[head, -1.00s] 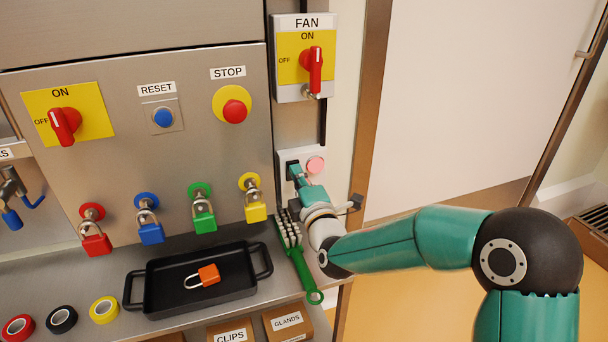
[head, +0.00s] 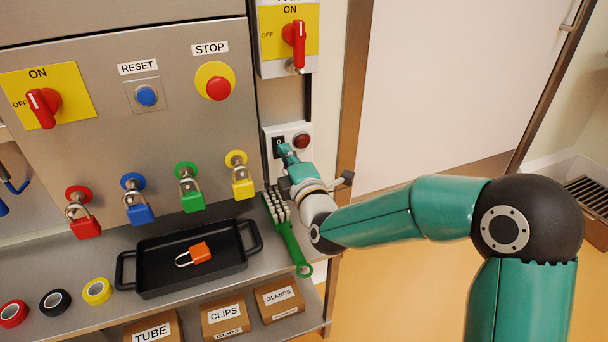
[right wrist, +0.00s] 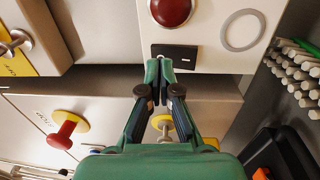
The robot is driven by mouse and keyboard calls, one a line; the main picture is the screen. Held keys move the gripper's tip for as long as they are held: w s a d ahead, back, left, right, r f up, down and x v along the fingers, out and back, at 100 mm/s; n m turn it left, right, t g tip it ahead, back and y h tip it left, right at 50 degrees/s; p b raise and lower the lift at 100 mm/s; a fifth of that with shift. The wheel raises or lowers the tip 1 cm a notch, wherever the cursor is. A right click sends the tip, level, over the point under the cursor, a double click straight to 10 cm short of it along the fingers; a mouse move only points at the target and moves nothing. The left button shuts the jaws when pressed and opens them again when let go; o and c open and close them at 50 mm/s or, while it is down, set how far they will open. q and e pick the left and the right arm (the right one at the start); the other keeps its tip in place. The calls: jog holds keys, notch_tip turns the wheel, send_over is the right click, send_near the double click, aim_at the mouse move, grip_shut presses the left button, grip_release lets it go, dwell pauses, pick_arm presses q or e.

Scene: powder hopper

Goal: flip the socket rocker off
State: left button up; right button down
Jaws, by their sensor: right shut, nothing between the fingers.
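The socket is a white plate (head: 268,131) right of the steel panel, with a black rocker (head: 278,142) and a dark red round lamp (head: 301,140). My right gripper (head: 286,151) is shut and empty, its fingertips at the lower part of the rocker. In the right wrist view the shut fingertips (right wrist: 158,68) lie at the edge of the black rocker (right wrist: 178,56), with the red lamp (right wrist: 171,10) beyond it. I cannot tell whether they touch the rocker. The fingers hide part of it in the head view. My left gripper is not in view.
The fan switch (head: 290,35) is above the socket. A green-handled brush (head: 293,245) lies on the shelf below my right gripper. Several padlocks hang on the panel at left; a black tray (head: 150,282) holds an orange padlock (head: 200,252).

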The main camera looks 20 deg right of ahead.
jog(key=s+r+p, duration=0.1)
jog(key=s, duration=1)
jog(key=shift+s+r, duration=0.25)
jog(key=shift+s, duration=0.15)
jog(key=shift+a, duration=0.1)
